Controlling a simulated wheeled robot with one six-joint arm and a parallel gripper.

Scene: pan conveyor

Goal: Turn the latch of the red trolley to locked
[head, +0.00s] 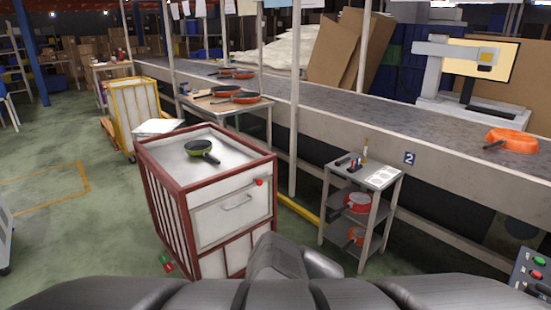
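The red trolley (186,200) has a red frame and white panels and stands on the floor left of centre. Its front has a drawer panel with a grey handle (236,203). A small red knob (259,182) sits at the panel's upper right; I cannot tell whether it is the latch or which way it is turned. A small red and green piece (166,262) shows low at the trolley's left side. A green pan (202,151) lies on its top. Dark parts of my arm fill the bottom of the view and cover the trolley's lower right corner. My gripper's fingers do not show.
A yellow trolley (134,107) stands behind to the left. A grey cart (383,178) with red pans on its shelf stands to the right, before the long conveyor (340,112). A control box (533,272) with green and red buttons is at lower right. The left floor is mostly clear.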

